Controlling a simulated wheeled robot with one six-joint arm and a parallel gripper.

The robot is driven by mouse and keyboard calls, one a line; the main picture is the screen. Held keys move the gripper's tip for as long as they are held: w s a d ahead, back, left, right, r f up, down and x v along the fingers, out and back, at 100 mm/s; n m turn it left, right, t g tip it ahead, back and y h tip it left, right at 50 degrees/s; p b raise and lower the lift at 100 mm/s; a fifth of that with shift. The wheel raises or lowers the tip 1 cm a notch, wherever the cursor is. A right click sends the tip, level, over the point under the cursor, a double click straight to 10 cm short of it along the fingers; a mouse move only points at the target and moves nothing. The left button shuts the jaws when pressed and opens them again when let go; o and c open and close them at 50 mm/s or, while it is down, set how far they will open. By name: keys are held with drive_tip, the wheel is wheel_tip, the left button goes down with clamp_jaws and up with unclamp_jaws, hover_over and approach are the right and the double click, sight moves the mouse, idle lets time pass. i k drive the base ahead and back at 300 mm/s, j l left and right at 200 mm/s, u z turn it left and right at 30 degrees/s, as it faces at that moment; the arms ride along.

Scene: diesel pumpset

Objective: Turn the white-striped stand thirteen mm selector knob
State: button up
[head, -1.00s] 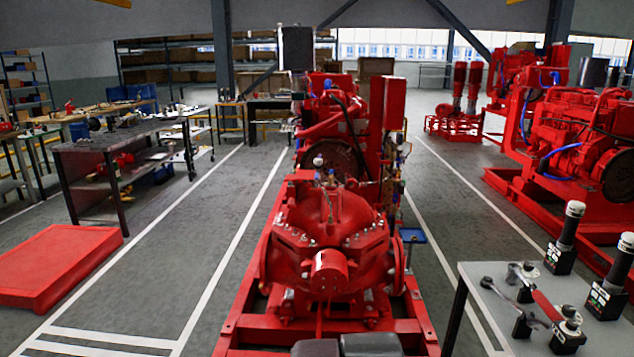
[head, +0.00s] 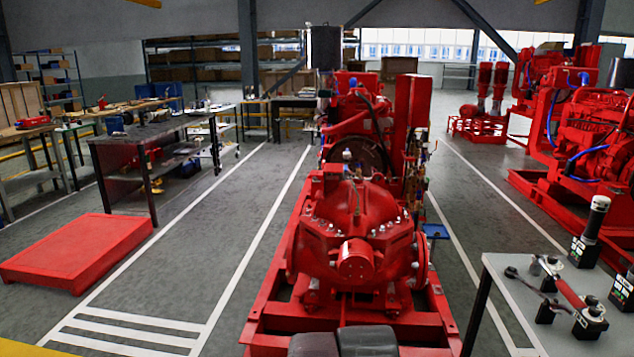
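A grey table (head: 515,290) at the lower right carries several black tool stands. One black stand (head: 583,252) at its back holds an upright black handle with a white top (head: 597,212). Another black stand (head: 622,292) is cut by the right edge. Nearer, a red-handled tool (head: 570,293) lies across small black holders (head: 590,322). Small white and green marks show on the stands' faces. I cannot make out a white stripe, a thirteen mm mark or a selector knob at this size.
A red diesel pumpset (head: 350,235) on a red frame fills the middle, left of the grey table. A low red platform (head: 75,252) and a dark workbench (head: 150,140) stand at left. The lined floor (head: 205,240) between them is clear. Another red engine (head: 590,140) stands at right.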

sight(552, 259)
drive_tip(key=l+z, duration=0.1)
drive_tip(key=l, duration=0.3)
drive_tip(key=z, duration=1.35)
